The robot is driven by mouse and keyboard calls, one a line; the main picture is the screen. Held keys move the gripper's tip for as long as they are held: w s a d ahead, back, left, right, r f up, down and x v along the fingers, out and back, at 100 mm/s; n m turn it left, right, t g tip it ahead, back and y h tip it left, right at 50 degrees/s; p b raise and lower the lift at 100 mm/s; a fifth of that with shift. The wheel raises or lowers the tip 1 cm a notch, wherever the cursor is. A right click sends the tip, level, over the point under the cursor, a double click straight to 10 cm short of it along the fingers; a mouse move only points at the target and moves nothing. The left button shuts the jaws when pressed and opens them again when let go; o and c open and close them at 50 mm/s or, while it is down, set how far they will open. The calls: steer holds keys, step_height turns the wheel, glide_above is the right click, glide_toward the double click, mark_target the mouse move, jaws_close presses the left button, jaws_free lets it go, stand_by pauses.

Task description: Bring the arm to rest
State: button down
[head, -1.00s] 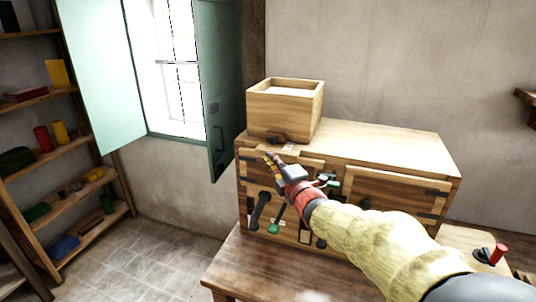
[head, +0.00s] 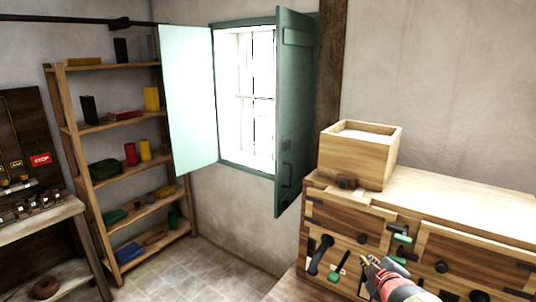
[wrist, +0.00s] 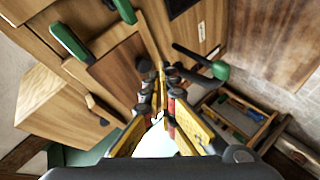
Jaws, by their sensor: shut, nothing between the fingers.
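My gripper (head: 371,264) shows at the lower right of the head view, in front of the wooden cabinet (head: 465,206). Its fingers are together and hold nothing. In the wrist view my gripper (wrist: 159,84) points toward the cabinet front, with dark and green-tipped handles around it. Whether the fingertips touch the cabinet cannot be told. Most of my arm is outside the head view.
A wooden box (head: 357,160) stands on the cabinet. An open green shutter (head: 296,110) is left of it, beside the window (head: 250,95). Shelves (head: 120,130) and a bench with a red STOP sign (head: 41,159) stand at the left. Floor between is clear.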

steer(key=s+a+f+m+g, duration=0.1)
steer(key=s+f+m+g, duration=0.2)
steer(key=s, duration=0.6)
steer(key=s+a+f+m+g, duration=0.1)
steer(key=s+m+g, duration=0.2)
steer(key=s+m, duration=0.4)
steer(key=s+a+r+y, duration=0.1)
steer(key=s+a+r, duration=0.2)
steer(key=s, duration=0.4)
steer(key=s+a+r, duration=0.3)
steer(key=s+a, duration=0.2)
steer(key=s, duration=0.2)
steer(key=shift+a+g+y, duration=0.35)
steer(key=shift+g+y, duration=0.05)
steer(key=shift+s, duration=0.1)
